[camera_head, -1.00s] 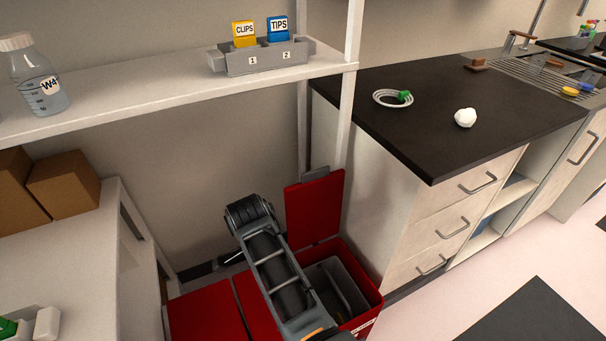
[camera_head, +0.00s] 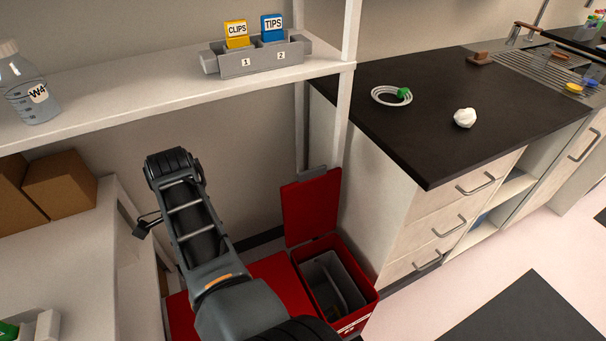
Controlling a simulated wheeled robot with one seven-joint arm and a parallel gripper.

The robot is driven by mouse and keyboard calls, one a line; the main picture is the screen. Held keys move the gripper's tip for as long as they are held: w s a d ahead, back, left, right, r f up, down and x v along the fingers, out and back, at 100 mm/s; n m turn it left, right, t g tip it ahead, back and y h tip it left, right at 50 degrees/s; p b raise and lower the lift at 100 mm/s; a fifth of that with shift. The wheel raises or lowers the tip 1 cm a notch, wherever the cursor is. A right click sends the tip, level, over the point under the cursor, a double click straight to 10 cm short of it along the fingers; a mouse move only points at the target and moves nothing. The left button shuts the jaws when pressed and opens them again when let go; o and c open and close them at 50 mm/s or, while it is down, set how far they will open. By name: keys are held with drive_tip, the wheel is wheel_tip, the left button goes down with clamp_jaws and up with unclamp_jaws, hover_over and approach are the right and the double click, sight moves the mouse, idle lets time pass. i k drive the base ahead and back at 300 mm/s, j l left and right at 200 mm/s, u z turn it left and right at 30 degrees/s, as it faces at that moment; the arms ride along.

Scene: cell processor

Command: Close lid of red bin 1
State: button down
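An open red bin (camera_head: 365,296) stands on the floor against the side of the drawer cabinet. Its red lid (camera_head: 311,208) is raised upright at the back of the bin. A grey inner container shows inside it. The white label on its front is too small to read, so I cannot tell its number. To its left are red closed lids (camera_head: 268,268), partly hidden by my arm. A small dark part of my gripper (camera_head: 147,226) shows left of my arm, well apart from the raised lid. Its fingers are not clear, and I cannot tell if it is open.
A white shelf (camera_head: 120,104) runs above the bins, with its post (camera_head: 346,120) close to the raised lid. The dark-topped drawer cabinet (camera_head: 430,150) borders the bin on the right. A white bench (camera_head: 70,270) with brown boxes stands on the left.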

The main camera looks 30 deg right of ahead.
sight(309, 205)
drive_tip(key=i+l, duration=0.25)
drive_tip(key=l, duration=0.15)
drive_tip(key=i+l, duration=0.2)
drive_tip(key=l, duration=0.15)
drive_tip(key=i+l, duration=0.25)
drive_tip(key=l, duration=0.15)
drive_tip(key=i+l, duration=0.25)
drive_tip(key=l, duration=0.15)
